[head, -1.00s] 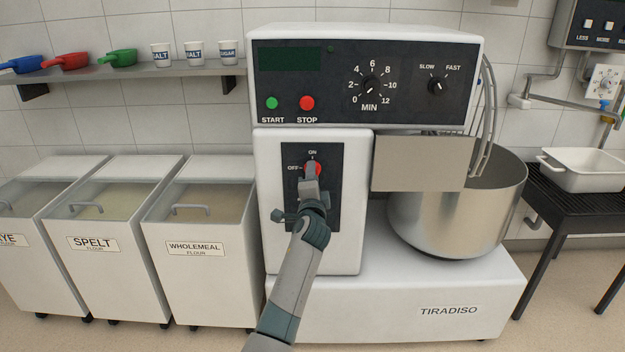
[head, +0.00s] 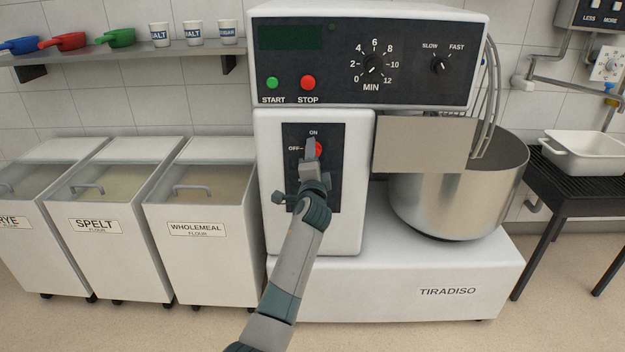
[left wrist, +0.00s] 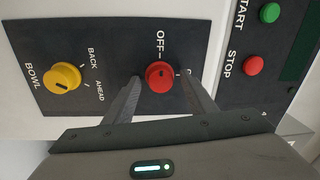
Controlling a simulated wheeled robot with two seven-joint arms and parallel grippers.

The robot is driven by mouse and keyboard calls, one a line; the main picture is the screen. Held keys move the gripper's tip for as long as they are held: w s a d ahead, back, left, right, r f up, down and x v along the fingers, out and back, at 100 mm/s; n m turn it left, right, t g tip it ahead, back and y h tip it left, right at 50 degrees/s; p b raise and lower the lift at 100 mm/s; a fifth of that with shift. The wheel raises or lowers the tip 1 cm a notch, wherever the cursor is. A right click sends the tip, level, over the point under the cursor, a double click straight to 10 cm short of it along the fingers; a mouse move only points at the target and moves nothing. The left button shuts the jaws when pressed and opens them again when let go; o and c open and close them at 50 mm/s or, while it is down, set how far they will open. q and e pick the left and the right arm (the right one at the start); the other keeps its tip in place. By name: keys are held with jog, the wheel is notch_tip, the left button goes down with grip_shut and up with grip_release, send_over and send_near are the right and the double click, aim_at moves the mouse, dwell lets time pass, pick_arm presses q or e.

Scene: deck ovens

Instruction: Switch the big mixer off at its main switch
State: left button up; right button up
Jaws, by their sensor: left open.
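The big mixer (head: 390,275) is white, with a dark switch panel (head: 293,180) on its front. Its red main switch (head: 319,149) is a round knob beside the labels OFF and ON, half hidden by my left gripper (head: 312,146) in the head view. In the left wrist view, the red main switch (left wrist: 159,75) sits between the two open fingers of the left gripper (left wrist: 160,82). I cannot tell whether the fingers touch it. OFF is readable there, but a finger partly covers ON. The knob's setting is unclear. My right gripper is out of view.
A yellow BOWL knob (left wrist: 62,77) is on the same panel. Green START (head: 272,83) and red STOP (head: 308,83) buttons sit above. The steel bowl (head: 450,205) is at right, flour bins (head: 195,265) at left.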

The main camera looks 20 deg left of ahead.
pick_arm(q)
jog(key=v, duration=1.6)
jog(key=shift+s+p, duration=0.4)
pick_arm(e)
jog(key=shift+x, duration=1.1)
pick_arm(q)
jog(key=shift+d+f, duration=0.1)
jog(key=shift+f, duration=0.05)
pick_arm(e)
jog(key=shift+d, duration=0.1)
